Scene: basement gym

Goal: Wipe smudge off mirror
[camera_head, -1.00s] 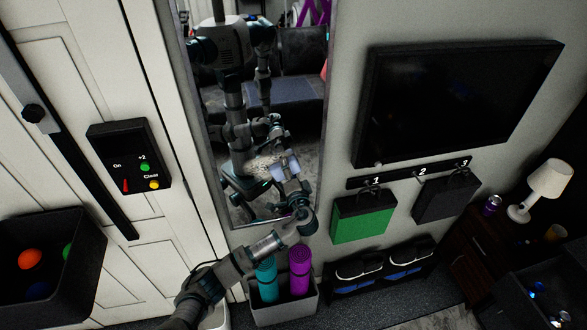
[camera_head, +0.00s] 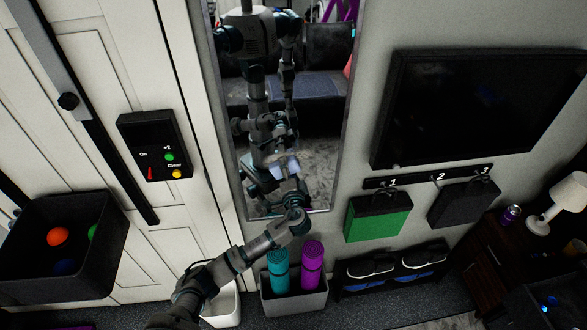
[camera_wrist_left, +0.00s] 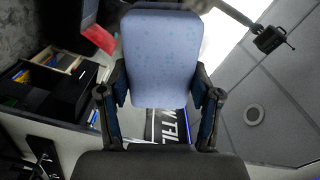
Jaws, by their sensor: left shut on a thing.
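The tall mirror (camera_head: 328,158) hangs on the wall in the middle of the head view and reflects my own body. My left arm reaches up from the bottom left. My left gripper (camera_head: 286,180) is at the lower part of the mirror, shut on a light blue pad (camera_head: 285,165). In the left wrist view the pad (camera_wrist_left: 160,55) stands between both fingers of the left gripper (camera_wrist_left: 160,92). I cannot tell whether the pad touches the glass. I cannot make out a smudge on the mirror now; the pad and reflections cover part of the glass. My right gripper does not show directly.
A bin with teal and purple rolls (camera_head: 294,300) and a white bin (camera_head: 224,308) stand below the mirror. A dark ball bin (camera_head: 100,245) and a button panel (camera_head: 154,146) are at left. A screen (camera_head: 470,105), hanging green bag (camera_head: 378,218) and shoe rack (camera_head: 345,285) are at right.

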